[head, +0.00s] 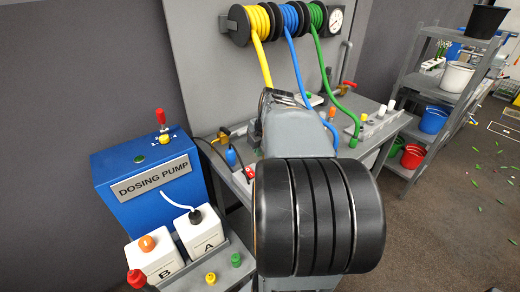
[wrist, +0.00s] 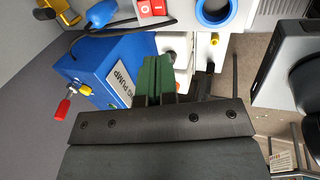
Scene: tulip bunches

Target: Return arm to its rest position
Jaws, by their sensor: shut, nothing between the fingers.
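My gripper (wrist: 158,80) shows in the wrist view as two green fingers side by side, shut with nothing between them. Beyond the fingers are the blue dosing pump (wrist: 95,62) and pale container surfaces. In the head view my arm, with its thick black ribbed joint, fills the middle and lower right and stands in front of the grey bench. My gripper cannot be made out in the head view.
In the head view the blue dosing pump (head: 150,185) and white canisters B (head: 155,262) and A (head: 200,235) stand left of my arm. Yellow, blue and green hoses (head: 340,95) hang behind. A shelf with buckets (head: 433,119) is at right; floor beside it is fairly open.

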